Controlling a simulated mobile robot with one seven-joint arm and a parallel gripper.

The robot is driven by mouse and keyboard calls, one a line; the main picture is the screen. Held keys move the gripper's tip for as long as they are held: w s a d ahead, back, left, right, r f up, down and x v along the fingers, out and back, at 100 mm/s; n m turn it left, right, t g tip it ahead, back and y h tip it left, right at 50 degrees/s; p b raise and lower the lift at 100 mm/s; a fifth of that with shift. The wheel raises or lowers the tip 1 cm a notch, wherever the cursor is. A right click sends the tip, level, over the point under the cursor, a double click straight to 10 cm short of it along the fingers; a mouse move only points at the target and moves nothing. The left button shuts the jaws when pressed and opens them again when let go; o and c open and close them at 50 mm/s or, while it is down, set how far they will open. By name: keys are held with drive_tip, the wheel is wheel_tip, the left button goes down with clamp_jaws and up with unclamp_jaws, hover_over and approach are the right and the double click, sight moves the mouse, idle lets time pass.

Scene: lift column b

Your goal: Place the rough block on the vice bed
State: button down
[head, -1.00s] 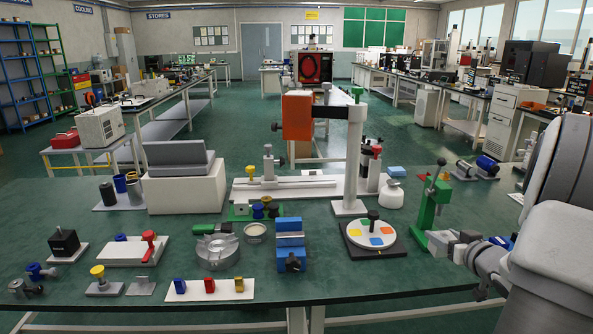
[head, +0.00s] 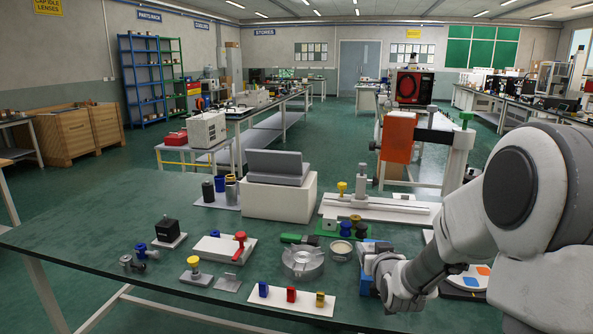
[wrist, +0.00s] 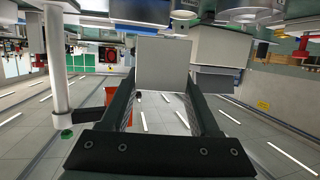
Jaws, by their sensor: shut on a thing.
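My gripper (head: 374,263) is at the right part of the bench in the head view, over the blue vice (head: 365,284) and covering most of it. In the wrist view my gripper (wrist: 162,88) is shut on the rough block (wrist: 163,65), a plain grey square-faced piece between the fingertips. In the head view the block is hard to tell apart from the grey fingers. Whether it touches the vice bed cannot be told.
Left of the vice are a round metal chuck (head: 302,262) and a small pale dish (head: 341,248). A white strip (head: 275,298) with small coloured pieces lies in front. A tall post (head: 458,160) with an orange box (head: 398,137) stands behind my arm.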

drive_tip(key=a+p, duration=0.1)
drive_tip(key=a, duration=0.4)
wheel_tip(320, 180, up, 16)
drive_tip(key=p, duration=1.6)
drive_tip(key=shift+s+d+r+y, duration=0.15)
drive_tip(key=shift+s+d+y, duration=0.05)
drive_tip(key=shift+d+y, duration=0.1)
drive_tip(key=s+d+f+m+h+b, duration=0.1)
drive_tip(key=d+f+b, duration=0.35)
drive_tip(key=d, duration=0.65)
drive_tip(key=s+d+f+h+b, duration=0.1)
drive_tip(key=s+d+f+b, duration=0.3)
drive_tip(key=d, duration=0.7)
drive_tip(key=s+d+f+b, duration=0.4)
drive_tip(key=s+d, duration=0.2)
drive_tip(key=d, duration=0.3)
drive_tip(key=s+d+f+m+h+b, duration=0.1)
drive_tip(key=s+d+f+b, duration=0.3)
drive_tip(key=d, duration=0.4)
drive_tip(key=shift+s+d, duration=0.4)
drive_tip(key=shift+s, duration=0.45)
